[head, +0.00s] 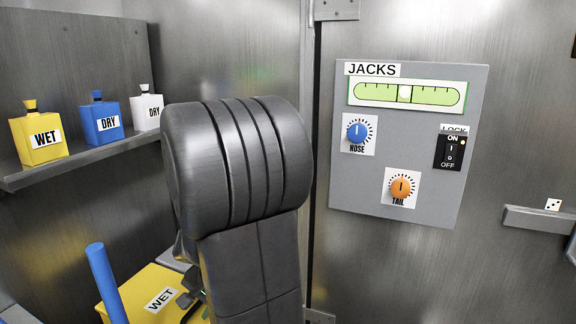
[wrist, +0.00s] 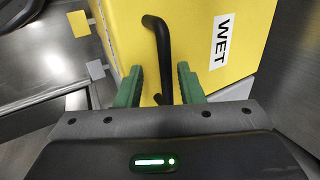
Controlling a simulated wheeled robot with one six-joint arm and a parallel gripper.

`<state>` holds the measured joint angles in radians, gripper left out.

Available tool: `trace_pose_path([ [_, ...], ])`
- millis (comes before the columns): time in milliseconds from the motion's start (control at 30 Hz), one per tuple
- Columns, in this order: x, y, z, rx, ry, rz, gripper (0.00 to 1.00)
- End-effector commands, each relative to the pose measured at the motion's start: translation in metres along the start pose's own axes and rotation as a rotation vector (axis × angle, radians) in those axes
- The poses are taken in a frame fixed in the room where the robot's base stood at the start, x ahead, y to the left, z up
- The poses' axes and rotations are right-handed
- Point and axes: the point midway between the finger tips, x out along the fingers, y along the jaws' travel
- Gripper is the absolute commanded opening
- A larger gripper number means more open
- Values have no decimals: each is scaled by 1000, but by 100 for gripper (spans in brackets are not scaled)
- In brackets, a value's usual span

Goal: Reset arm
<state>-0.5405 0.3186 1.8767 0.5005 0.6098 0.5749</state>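My gripper (wrist: 160,84) shows in the wrist view with its two green fingers apart. The black bar handle (wrist: 160,45) of a yellow box labelled WET (wrist: 185,50) runs down into the gap between the fingers. The fingers do not visibly close on the handle, and I cannot tell how deep it sits between them. In the head view, my dark grey arm fills the middle and hides most of the gripper. The yellow WET box (head: 143,288) shows low on the left, partly behind my arm.
A shelf (head: 70,166) on the left holds a yellow WET bottle (head: 38,134), a blue DRY bottle (head: 102,119) and a white DRY bottle (head: 147,108). A blue post (head: 106,282) rises beside the box. A JACKS panel (head: 440,213) with knobs and a switch is on the right wall.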

Motion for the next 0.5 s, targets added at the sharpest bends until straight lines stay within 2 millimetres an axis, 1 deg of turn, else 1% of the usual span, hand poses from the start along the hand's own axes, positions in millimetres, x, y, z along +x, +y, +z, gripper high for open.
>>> trace_pose_path([
  [33,8,1,0,-1,-1,2,34],
  [100,-2,-6,0,-2,1,-2,34],
  [133,-3,-8,0,-2,1,-2,34],
  [500,-6,-10,0,0,0,-1,34],
])
